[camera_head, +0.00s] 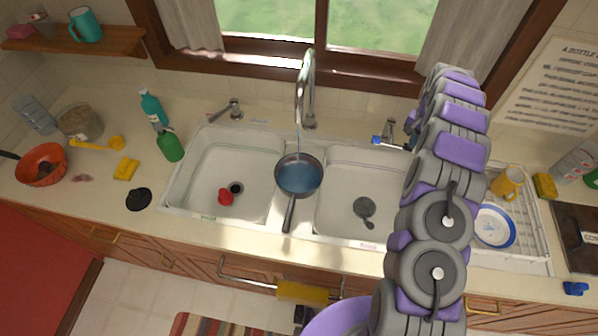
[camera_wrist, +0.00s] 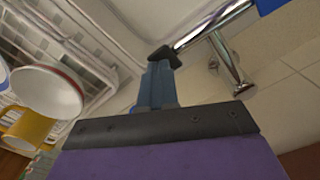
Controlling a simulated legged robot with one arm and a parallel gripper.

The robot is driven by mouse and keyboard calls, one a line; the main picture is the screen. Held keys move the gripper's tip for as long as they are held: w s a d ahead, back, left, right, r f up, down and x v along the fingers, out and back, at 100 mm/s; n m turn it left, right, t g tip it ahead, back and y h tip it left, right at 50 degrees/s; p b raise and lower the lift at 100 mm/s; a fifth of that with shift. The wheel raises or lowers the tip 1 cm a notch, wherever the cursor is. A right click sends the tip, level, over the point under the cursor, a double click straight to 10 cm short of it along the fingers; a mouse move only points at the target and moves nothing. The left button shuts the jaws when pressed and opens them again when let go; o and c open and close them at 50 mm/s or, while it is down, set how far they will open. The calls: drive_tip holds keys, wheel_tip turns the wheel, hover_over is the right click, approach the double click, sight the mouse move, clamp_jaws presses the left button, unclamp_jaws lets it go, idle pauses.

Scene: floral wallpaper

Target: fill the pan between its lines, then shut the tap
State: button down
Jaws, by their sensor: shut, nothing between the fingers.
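The pan (camera_head: 298,174) sits on the divider between the two sinks, its dark handle pointing toward me. Bluish water covers its bottom; I cannot make out its lines. A thin stream falls into it from the tap spout (camera_head: 305,80). The right tap handle (camera_head: 390,144) is a metal lever with a blue end. It also shows in the wrist view (camera_wrist: 212,25), with its post below. My gripper (camera_wrist: 160,58) is shut and empty, its dark tips beside the lever's near end; I cannot tell whether they touch. In the head view my arm mostly hides the gripper.
The left tap handle (camera_head: 232,108) stands behind the left sink, which holds a red object (camera_head: 226,197). A dark utensil (camera_head: 364,211) lies in the right sink. A dish rack (camera_head: 530,235) with a plate and yellow mug (camera_head: 508,184) stands right of my arm.

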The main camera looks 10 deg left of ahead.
drive_tip(key=shift+f, duration=0.1)
idle(0.3)
drive_tip(key=shift+f, duration=0.55)
drive_tip(key=shift+s+f, duration=0.1)
drive_tip(key=shift+f, duration=0.1)
drive_tip(key=shift+d, duration=0.1)
drive_tip(key=d, duration=0.3)
drive_tip(key=shift+r, duration=0.1)
idle(0.5)
drive_tip(key=shift+r, duration=0.15)
